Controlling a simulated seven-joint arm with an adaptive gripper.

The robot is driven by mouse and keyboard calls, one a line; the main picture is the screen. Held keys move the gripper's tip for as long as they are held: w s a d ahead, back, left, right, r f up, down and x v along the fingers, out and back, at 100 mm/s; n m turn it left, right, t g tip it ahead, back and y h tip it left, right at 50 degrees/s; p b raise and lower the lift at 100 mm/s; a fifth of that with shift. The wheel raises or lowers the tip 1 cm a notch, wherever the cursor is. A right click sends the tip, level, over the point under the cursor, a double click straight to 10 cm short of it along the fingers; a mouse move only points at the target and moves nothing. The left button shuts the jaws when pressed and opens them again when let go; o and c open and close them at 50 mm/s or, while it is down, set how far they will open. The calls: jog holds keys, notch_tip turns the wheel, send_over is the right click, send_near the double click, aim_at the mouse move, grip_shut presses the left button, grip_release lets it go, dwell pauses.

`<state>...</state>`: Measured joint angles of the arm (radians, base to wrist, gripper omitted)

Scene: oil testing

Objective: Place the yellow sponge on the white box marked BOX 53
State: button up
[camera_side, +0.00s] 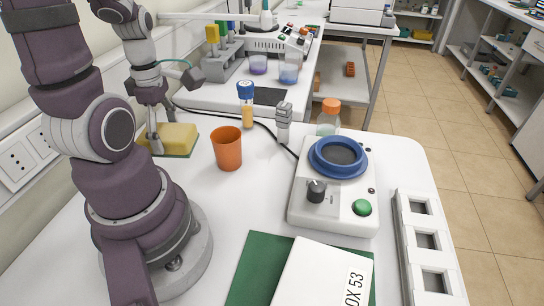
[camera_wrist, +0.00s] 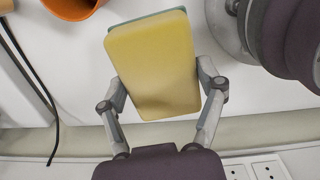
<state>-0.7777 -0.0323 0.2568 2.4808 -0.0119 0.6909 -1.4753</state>
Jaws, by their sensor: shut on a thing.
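The yellow sponge (camera_side: 180,138), with a green underside, is at the left back of the white table, beside my arm. My gripper (camera_side: 155,141) is at the sponge, partly hidden behind my arm. In the wrist view my gripper (camera_wrist: 161,82) has one finger on each side of the sponge (camera_wrist: 152,50) and is shut on it. I cannot tell whether the sponge is clear of the table. The white box (camera_side: 312,276) lies at the front edge of the side view, cut off, with "OX 53" readable on it.
A green sheet (camera_side: 254,262) lies under the box. A white slotted rack (camera_side: 429,259) is at the right.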

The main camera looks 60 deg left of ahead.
notch_tip(320, 180, up, 9)
jog(key=shift+w+r, duration=0.15)
jog(key=shift+r, duration=0.05)
jog(key=w+d+m, duration=0.5)
jog(key=w+m, duration=0.2)
jog(key=w, duration=0.1)
jog(key=m, duration=1.7)
send_over(325, 284)
notch_tip(325, 284, down, 13)
jog(key=shift+f, duration=0.15)
